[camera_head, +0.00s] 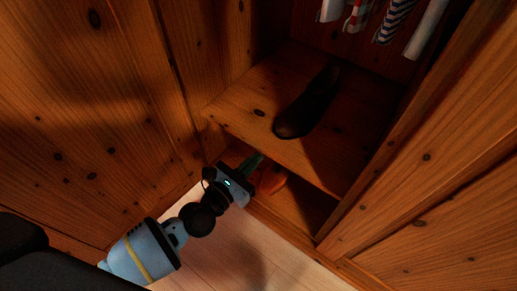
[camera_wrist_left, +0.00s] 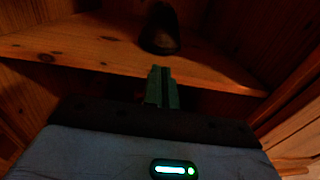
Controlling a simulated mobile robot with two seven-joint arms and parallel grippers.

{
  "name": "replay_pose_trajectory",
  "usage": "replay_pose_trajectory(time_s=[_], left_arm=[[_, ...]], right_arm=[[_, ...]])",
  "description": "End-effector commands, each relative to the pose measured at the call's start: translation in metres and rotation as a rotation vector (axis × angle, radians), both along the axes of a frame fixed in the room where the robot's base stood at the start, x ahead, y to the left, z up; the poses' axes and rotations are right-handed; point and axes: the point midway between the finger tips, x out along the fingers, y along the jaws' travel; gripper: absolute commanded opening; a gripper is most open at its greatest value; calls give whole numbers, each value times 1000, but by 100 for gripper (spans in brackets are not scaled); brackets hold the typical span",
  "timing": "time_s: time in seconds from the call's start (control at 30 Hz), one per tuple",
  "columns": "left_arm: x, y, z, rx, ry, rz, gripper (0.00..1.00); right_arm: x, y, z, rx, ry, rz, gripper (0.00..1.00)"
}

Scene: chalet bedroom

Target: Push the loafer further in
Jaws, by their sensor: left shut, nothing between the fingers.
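A dark loafer (camera_head: 306,103) lies on the wooden shelf (camera_head: 240,104) inside the open wardrobe, one end near the shelf's front edge and the other toward the back. The left wrist view shows the loafer (camera_wrist_left: 160,29) straight beyond the fingers, its near end facing me. My left gripper (camera_head: 255,161) is shut and empty, in front of the shelf's front edge and apart from the loafer. Its greenish fingers (camera_wrist_left: 161,86) point toward the shelf and loafer. My right gripper is not in view.
An orange-brown item (camera_head: 272,181) shows in the dark compartment below the shelf, partly hidden by my gripper. Several striped and white garments (camera_head: 392,20) hang above. Wooden wardrobe panels flank the opening on both sides. The shelf beside the loafer is clear.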

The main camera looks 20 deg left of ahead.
Motion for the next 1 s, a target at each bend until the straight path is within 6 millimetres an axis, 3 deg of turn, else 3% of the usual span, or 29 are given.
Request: replay_pose_trajectory(time_s=[0.2, 0.4, 0.9, 1.0], left_arm=[[-39, 16, 0, 0, 1, -2, 0], [-58, 25, 1, -1, -2, -1, 0], [-62, 26, 1, -3, -1, -1, 0], [-62, 26, 10, -2, -7, -1, 0]], right_arm=[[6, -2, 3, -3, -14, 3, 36], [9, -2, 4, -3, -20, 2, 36], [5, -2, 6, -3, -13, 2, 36], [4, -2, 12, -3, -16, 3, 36]])
